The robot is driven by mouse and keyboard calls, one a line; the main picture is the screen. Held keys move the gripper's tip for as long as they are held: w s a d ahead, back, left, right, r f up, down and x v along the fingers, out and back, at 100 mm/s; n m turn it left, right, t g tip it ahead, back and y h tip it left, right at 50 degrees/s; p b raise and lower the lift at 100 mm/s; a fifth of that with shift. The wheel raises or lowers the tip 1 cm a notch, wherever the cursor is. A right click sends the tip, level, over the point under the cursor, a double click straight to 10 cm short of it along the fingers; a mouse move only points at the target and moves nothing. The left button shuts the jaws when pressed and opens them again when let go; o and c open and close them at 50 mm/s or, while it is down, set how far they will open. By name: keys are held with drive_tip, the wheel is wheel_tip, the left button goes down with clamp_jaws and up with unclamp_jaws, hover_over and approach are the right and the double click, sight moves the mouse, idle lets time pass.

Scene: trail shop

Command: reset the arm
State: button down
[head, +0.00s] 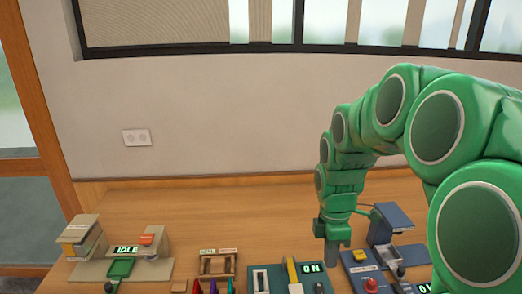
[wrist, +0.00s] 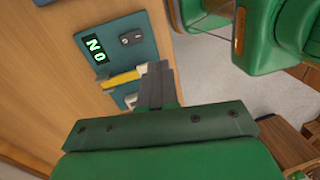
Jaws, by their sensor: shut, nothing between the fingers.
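My green arm reaches in from the right in the head view and bends down to my gripper (head: 333,262). The gripper is shut and empty, pointing down just right of a teal panel (head: 274,284). The panel has a lit "ON" display (head: 313,268) and a yellow lever (head: 292,272). In the wrist view my shut gripper (wrist: 160,72) overlaps the panel's edge, close to the yellow lever (wrist: 120,79); I cannot tell whether they touch. The "ON" display (wrist: 95,46) and a small dark switch (wrist: 131,38) also show there.
A grey-blue device (head: 392,222) with a red button (head: 371,285) stands right of my gripper. At left is a device with a green "IDLE" display (head: 126,250). A small wooden rack (head: 217,264) and coloured pieces sit between. The table (head: 215,205) is clear toward the wall.

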drive_tip(key=s+a+r+m, duration=0.1)
drive_tip(key=s+a+m, duration=0.2)
drive_tip(key=s+m, duration=0.5)
drive_tip(key=s+a+r+m, duration=0.2)
drive_tip(key=s+m, duration=0.7)
drive_tip(key=s, duration=0.6)
drive_tip(key=shift+s+a+r, duration=0.15)
drive_tip(key=shift+s+a, duration=0.1)
drive_tip(key=shift+a, duration=0.2)
idle(0.6)
